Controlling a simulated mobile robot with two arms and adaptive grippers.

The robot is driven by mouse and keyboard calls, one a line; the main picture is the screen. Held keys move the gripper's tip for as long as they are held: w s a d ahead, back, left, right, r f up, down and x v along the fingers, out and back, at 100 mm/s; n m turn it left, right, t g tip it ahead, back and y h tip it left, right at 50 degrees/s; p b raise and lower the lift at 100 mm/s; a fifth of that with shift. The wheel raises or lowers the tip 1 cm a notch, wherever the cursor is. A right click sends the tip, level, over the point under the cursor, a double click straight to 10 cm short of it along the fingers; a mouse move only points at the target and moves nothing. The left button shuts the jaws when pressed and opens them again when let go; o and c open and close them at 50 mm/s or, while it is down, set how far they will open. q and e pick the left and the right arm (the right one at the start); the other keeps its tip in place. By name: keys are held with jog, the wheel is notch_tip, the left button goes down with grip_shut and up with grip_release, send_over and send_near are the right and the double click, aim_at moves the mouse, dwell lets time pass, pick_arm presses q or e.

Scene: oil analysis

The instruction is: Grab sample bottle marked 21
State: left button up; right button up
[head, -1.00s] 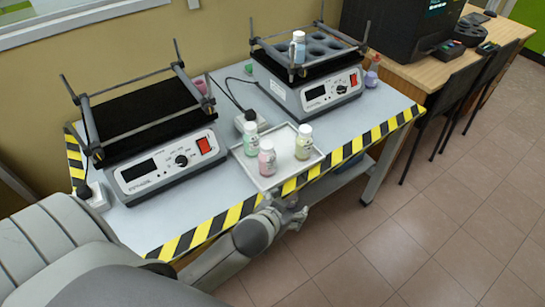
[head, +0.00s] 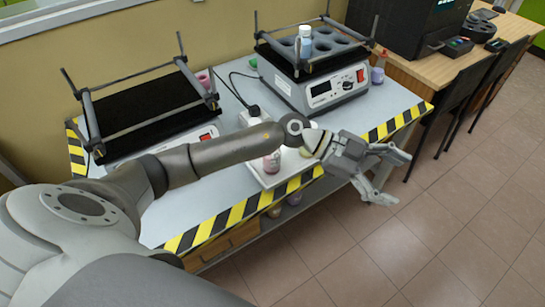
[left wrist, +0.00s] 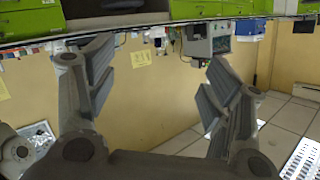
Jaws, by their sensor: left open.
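My left gripper (head: 391,178) is open and empty, past the table's front edge at the right and above the floor. In the left wrist view its two fingers (left wrist: 158,72) stand wide apart with nothing between them. A pink bottle (head: 272,162) stands on the small white tray (head: 256,176), partly behind my arm. A yellow-green bit of another bottle (head: 306,152) shows there beside my wrist. No number is readable on any bottle. My right gripper is not in view.
The left shaker (head: 140,112) has an empty black platform. The right shaker (head: 322,88) stands at the back, with a small purple bottle (head: 377,75) beside it. The table has a striped edge (head: 230,215). Chairs (head: 462,90) stand at the right; the floor between is clear.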

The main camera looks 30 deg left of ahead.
pick_arm(q)
jog(key=a+f+g+y, duration=0.2)
jog(key=a+f+y, duration=0.25)
jog(key=a, duration=0.25)
jog(key=n+g+y, duration=0.1)
jog(key=n+y, duration=0.5)
jog(key=y, duration=0.4)
send_over(272, 157)
jog(key=w, duration=0.2)
jog(key=shift+w+a+f, duration=0.15)
jog(key=shift+a+f, duration=0.1)
jog(key=shift+f, duration=0.45)
jog(key=shift+a+f, duration=0.25)
jog(key=shift+a, duration=0.05)
notch_tip(272, 157, down, 5)
jog(key=shift+r, duration=0.2)
jog(key=f, duration=0.2)
jog(key=f+p, duration=0.1)
jog(key=f, duration=0.2)
jog(key=shift+a+f, duration=0.2)
jog(key=shift+f, duration=0.1)
jog(key=shift+r, duration=0.1)
jog(key=c, duration=1.2)
